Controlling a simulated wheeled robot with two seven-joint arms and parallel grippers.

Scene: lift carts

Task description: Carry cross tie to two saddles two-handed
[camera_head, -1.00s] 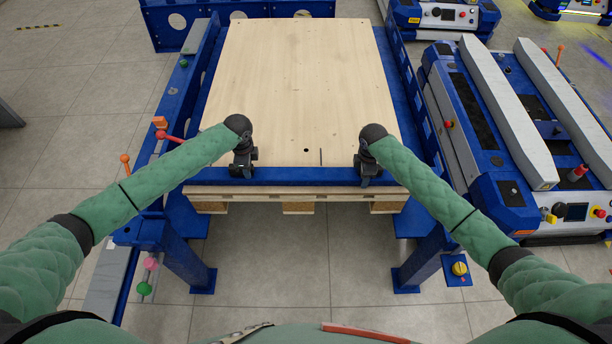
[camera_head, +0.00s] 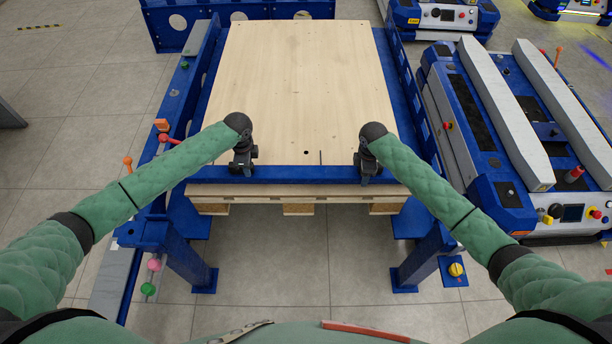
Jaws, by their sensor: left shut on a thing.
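The cross tie (camera_head: 305,175), a long blue bar, runs left to right in front of the near edge of a wooden board. My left gripper (camera_head: 243,170) is shut on it, left of its middle. My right gripper (camera_head: 366,176) is at the bar right of its middle and seems shut on it too, though its fingers are dark and small. The bar looks level. Its ends lie near the blue frame's left post (camera_head: 184,250) and right post (camera_head: 420,262). I cannot make out the two saddles or whether the bar touches anything.
A wooden board on a pallet (camera_head: 300,90) fills the blue frame. Orange and red levers (camera_head: 170,138) stand on the left rail. A blue and white lift cart (camera_head: 505,130) stands close on the right. The floor between the posts is clear.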

